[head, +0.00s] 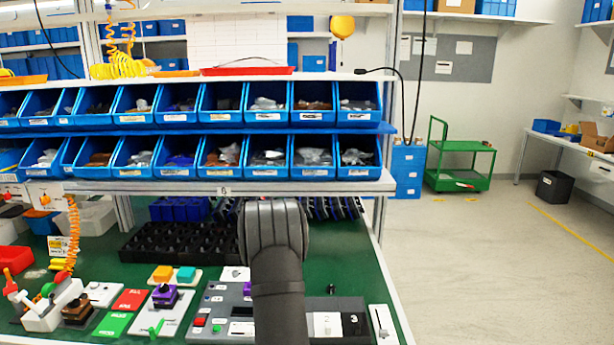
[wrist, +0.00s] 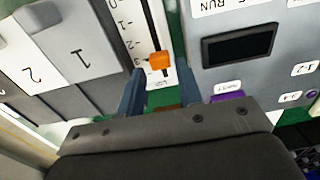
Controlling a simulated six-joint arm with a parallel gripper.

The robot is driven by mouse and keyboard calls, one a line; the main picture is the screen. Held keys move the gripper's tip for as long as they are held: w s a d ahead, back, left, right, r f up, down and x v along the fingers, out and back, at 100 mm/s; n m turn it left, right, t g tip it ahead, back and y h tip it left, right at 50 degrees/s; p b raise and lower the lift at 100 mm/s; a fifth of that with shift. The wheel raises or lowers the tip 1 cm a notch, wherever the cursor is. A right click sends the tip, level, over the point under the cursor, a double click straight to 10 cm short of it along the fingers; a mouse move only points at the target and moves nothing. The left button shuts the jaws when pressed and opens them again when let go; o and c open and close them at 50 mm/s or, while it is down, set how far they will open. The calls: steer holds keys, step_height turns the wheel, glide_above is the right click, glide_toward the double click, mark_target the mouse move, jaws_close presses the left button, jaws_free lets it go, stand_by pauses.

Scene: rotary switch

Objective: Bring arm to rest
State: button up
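In the wrist view, my gripper (wrist: 160,78) has its two blue-grey fingers spread apart, with a visible gap between them. An orange slider knob (wrist: 160,61) on a white scale strip shows just beyond the fingertips, in line with the gap. I see no object clearly gripped, and the knob's distance from the tips is hard to judge. In the head view my dark arm rises over the right part of the green bench (head: 215,272); the gripper itself is hidden there. A purple rotary-looking switch (head: 165,297) stands on a white plate left of the arm.
A grey control panel (head: 222,310) lies beside the arm, and numbered rocker plates (wrist: 75,50) show in the wrist view. A black socketed tray (head: 175,245) is behind. Blue bins (head: 175,152) on a shelf bound the back. Open floor (head: 480,260) is to the right.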

steer(key=shift+f, duration=1.25)
steer(key=shift+r, duration=0.1)
